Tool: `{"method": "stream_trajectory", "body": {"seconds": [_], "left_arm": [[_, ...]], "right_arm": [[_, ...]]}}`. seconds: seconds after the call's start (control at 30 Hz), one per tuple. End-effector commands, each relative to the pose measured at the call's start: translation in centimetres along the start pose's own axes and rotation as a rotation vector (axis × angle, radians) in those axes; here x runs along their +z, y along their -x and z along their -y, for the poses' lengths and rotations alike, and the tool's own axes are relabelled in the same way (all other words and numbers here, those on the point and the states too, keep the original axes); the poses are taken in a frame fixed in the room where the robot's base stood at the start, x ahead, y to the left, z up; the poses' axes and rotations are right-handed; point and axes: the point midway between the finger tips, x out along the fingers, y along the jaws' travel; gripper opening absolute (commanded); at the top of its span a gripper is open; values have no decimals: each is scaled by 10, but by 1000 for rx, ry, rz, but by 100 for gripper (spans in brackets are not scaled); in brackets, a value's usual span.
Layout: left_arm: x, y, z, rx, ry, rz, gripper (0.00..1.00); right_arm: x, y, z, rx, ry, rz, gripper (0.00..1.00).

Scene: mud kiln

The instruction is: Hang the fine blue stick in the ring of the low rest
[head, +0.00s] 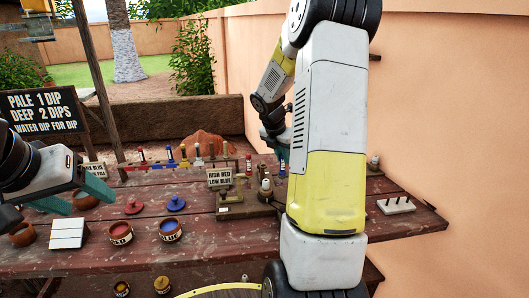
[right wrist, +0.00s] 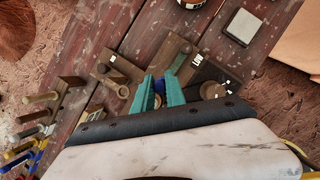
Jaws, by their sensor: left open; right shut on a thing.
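In the head view my right arm hides most of that gripper. The low rest, a dark wooden block with a "LOW" label (right wrist: 197,58), lies just beyond and right of the fingers in the right wrist view. I cannot tell whether the stick touches its ring. My left gripper (head: 75,196) is open and empty at the left of the head view, above the table.
Red and blue paint pots (head: 170,231) stand at front left. A white pegged block (head: 396,205) is at right.

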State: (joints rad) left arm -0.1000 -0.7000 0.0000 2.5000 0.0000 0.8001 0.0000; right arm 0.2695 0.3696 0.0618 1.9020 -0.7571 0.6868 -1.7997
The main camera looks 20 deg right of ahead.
Motion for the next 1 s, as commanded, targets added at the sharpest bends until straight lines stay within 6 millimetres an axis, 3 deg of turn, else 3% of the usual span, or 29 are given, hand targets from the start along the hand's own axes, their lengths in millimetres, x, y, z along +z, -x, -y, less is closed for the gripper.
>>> {"method": "stream_trajectory", "body": {"seconds": [0.47,0.5,0.6,0.83,0.93,1.0], "left_arm": [[0,0,0,0,0,0,63],[0,0,0,0,0,0,63],[0,0,0,0,0,0,63],[0,0,0,0,0,0,63],[0,0,0,0,0,0,63],[0,0,0,0,0,0,63]], "right_arm": [[-2,-6,0,-1,-1,0,0],[-2,-6,0,-1,0,0,22],[-2,-6,0,0,0,0,41],[-2,-6,0,0,0,0,41],[-2,-6,0,0,0,0,61],[-2,-6,0,0,0,0,63]]}}
